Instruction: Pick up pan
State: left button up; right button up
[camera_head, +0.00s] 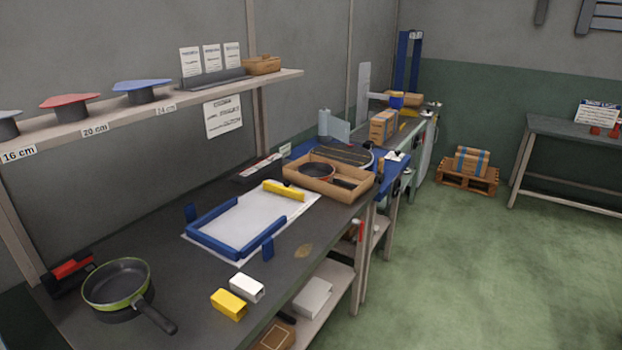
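A green-rimmed frying pan (117,284) with a dark inside sits on the dark workbench (150,235) at the lower left. Its black handle (156,317) points toward the lower right, toward the bench's front edge. Neither of my grippers shows in this view.
A yellow block (229,304) and a white block (247,287) stand right of the green pan. A blue frame (212,241) lies on a white sheet behind them. A red-and-black item (70,272) is left of the pan. A shelf (150,108) with lids runs above.

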aim_at(323, 171)
jog(key=i+l+u, duration=0.1)
jog(key=i+l, duration=0.15)
jog(key=i, duration=0.25)
jog(key=i+l+u, duration=0.1)
jog(key=i+l, duration=0.2)
jog(key=i, duration=0.15)
